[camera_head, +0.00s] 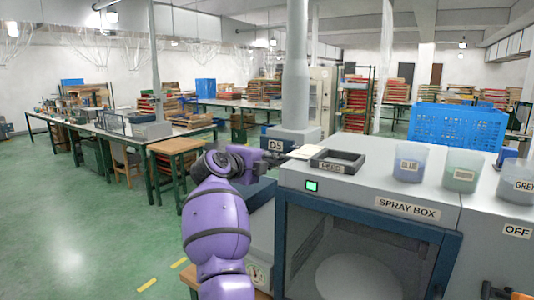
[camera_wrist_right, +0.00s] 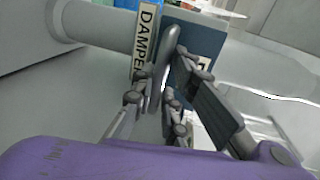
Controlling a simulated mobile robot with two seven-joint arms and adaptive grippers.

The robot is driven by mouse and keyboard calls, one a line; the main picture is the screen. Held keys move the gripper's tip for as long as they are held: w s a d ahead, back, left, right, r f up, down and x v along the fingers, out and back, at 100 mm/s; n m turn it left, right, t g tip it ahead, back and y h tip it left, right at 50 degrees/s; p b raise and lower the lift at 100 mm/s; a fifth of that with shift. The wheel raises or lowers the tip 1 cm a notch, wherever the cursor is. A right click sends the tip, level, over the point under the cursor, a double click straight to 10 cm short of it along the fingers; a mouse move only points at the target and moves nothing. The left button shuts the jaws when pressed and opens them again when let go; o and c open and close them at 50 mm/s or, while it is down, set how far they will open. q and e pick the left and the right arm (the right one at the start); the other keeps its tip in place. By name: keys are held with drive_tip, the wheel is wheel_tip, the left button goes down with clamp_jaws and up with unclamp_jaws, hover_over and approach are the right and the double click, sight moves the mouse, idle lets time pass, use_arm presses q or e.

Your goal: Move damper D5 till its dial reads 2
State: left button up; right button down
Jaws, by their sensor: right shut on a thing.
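The damper D5 label (camera_head: 275,145) shows in the head view at the base of the grey vertical duct (camera_head: 296,80). My purple right arm reaches up to it, with the right gripper (camera_head: 274,158) just below the label. In the right wrist view the right gripper (camera_wrist_right: 164,82) has its fingers on both sides of a grey lever (camera_wrist_right: 169,50) and is shut on it. The lever stands in front of a blue plate (camera_wrist_right: 205,38), beside a label reading DAMPER (camera_wrist_right: 147,38), partly cut off. I cannot make out a dial reading in either view. My left gripper is not in view.
The spray box (camera_head: 350,195) stands right of my arm. On its top are a dark open tray (camera_head: 337,161) and tubs labelled BLUE (camera_head: 409,164) and GREY (camera_head: 517,184), with another tub between. A blue crate (camera_head: 457,128) stands behind. Open green floor lies to the left.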

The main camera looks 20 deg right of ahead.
drive_tip(key=shift+d+f, duration=0.1)
drive_tip(key=shift+f, duration=0.35)
drive_tip(key=c, duration=1.8)
unclamp_jaws()
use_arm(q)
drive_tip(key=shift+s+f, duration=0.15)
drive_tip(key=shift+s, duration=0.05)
use_arm(e)
drive_tip(key=shift+d+r, duration=0.1)
drive_tip(key=shift+r, duration=0.1)
drive_tip(key=shift+s+a+r, duration=0.15)
drive_tip(key=shift+a, duration=0.05)
drive_tip(key=v, duration=1.1)
drive_tip(key=shift+s+a, duration=0.15)
